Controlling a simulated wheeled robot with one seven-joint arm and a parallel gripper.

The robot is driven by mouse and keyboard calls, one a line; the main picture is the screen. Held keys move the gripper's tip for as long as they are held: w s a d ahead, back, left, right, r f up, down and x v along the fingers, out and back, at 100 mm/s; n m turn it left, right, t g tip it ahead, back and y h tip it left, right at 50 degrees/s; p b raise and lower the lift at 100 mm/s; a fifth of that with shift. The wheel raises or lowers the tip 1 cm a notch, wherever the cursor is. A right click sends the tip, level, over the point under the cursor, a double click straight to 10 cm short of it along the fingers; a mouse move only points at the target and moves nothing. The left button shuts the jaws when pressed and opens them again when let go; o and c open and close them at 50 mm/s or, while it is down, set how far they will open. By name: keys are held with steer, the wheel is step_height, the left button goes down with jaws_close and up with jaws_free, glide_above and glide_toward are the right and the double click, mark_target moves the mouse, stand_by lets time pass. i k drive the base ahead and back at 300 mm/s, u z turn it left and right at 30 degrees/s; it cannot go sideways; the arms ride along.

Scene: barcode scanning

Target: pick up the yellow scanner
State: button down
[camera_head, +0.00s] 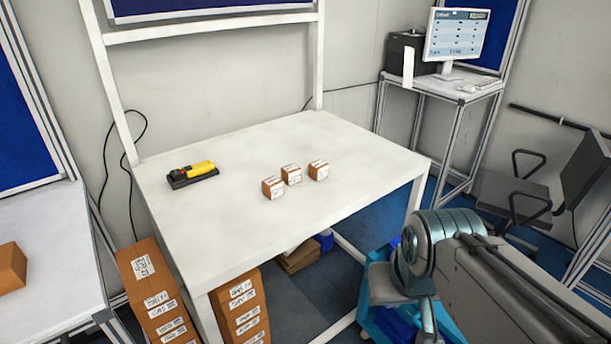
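The yellow scanner (200,168) lies on a black base at the left part of the white table (240,230). Its yellow body points right and its dark end is at the left. My arm reaches in from the lower right and stays well apart from the scanner, beyond the table's right front side. My gripper's fingers do not show in the head view.
Three small brown boxes (292,174) stand near the table's middle, right of the scanner. The table is otherwise clear. Stacked cartons (155,290) stand below its left front. A monitor (456,36) is on a back stand; a chair (520,198) is at right.

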mark_target(200, 168)
steer(key=z, duration=0.2)
steer(key=i, duration=1.25)
steer(key=u, duration=1.45)
steer(key=k, duration=0.6)
steer(key=u, duration=0.6)
steer(key=i, duration=0.95)
steer(key=z, duration=0.65)
